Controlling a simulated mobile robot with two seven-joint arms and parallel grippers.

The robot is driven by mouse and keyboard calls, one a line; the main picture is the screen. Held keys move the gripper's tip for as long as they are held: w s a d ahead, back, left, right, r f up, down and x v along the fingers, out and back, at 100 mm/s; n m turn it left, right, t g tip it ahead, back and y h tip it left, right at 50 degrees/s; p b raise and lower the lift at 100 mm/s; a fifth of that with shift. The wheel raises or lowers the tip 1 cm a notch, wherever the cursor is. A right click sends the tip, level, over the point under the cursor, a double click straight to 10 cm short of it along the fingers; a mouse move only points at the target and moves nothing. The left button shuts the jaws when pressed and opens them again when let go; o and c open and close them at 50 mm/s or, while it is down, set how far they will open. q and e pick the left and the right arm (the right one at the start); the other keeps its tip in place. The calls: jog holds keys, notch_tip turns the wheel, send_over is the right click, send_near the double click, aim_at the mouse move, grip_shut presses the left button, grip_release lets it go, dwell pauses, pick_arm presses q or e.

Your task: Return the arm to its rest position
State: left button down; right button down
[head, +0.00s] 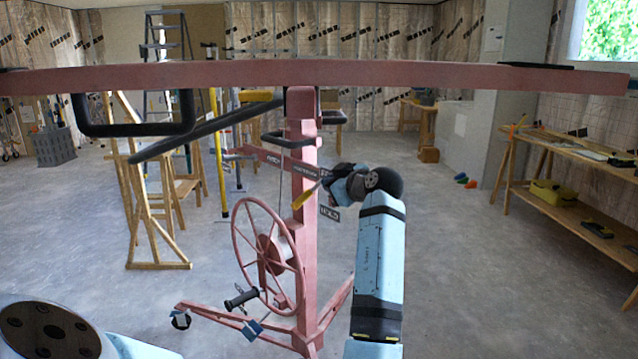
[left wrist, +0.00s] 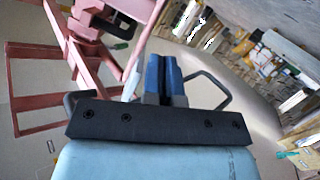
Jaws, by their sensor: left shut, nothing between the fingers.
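My left gripper (left wrist: 163,65) shows in the left wrist view, its two blue fingers together and nothing between them. My own light-blue arm part (head: 60,335) fills the bottom left of the head view; the left fingers cannot be made out there. Another light-blue arm of mine (head: 381,265) rises right of centre. Its dark wrist end (head: 350,184) bends left towards the lift's mast, and its fingers are not clear. The pink panel lift (head: 303,230) stands in the middle with a spoked wheel (head: 268,255). It also shows in the left wrist view (left wrist: 88,60).
A long pink beam (head: 400,74) crosses the head view above the arms. A wooden trestle (head: 130,190) and grey crate (head: 55,146) stand at left. A workbench with tools (head: 565,210) stands at right. The floor between lift and workbench is open.

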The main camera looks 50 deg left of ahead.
pick_arm(q)
jog(key=shift+v, duration=1.5)
